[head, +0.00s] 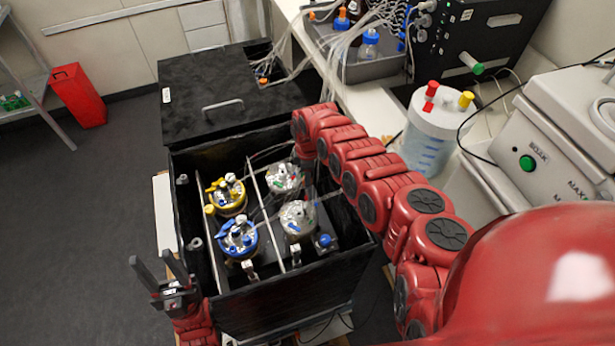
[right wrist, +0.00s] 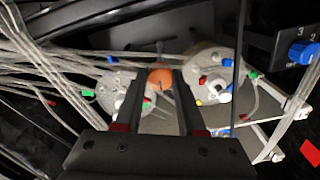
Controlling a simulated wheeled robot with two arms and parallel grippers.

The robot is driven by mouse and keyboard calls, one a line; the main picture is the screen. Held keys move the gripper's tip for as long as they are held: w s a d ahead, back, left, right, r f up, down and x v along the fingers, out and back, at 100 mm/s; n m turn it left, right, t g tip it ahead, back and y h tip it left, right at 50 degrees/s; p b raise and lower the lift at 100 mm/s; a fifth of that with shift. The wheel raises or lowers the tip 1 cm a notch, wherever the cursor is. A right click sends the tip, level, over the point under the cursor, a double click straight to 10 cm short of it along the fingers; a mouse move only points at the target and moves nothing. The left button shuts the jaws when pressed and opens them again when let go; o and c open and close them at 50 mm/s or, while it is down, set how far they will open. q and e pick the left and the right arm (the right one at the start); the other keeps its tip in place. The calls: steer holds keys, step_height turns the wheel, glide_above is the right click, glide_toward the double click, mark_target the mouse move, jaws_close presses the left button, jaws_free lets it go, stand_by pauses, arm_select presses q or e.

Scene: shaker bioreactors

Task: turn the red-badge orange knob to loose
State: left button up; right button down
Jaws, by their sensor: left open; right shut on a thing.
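In the right wrist view an orange knob (right wrist: 160,76) sits between the two dark fingertips of my right gripper (right wrist: 160,88). The gripper is shut on it. I cannot read the knob's pointer or any label beside it, as the fingers cover much of it. In the head view the knob and my right gripper are hidden behind my red right arm, which reaches into the black shaker box (head: 285,312). A red badge (right wrist: 311,152) shows at the right edge of the wrist view. My left gripper (head: 157,268) is open and empty outside the box's front left corner.
Several metal-lidded vessels stand in the box, among them a yellow one (head: 228,193) and a blue one (head: 237,238). A blue knob (right wrist: 303,52) with a numbered dial shows at right. Tubing (right wrist: 50,80) crowds the left of the wrist view.

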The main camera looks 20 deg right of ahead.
steer(key=shift+n, duration=0.5)
stand_by(0.3)
steer(key=c, duration=0.5)
jaws_free()
steer(key=shift+r, duration=0.1)
step_height(320, 180, up, 17)
steer(key=b, duration=0.2)
steer(key=shift+r, duration=0.15)
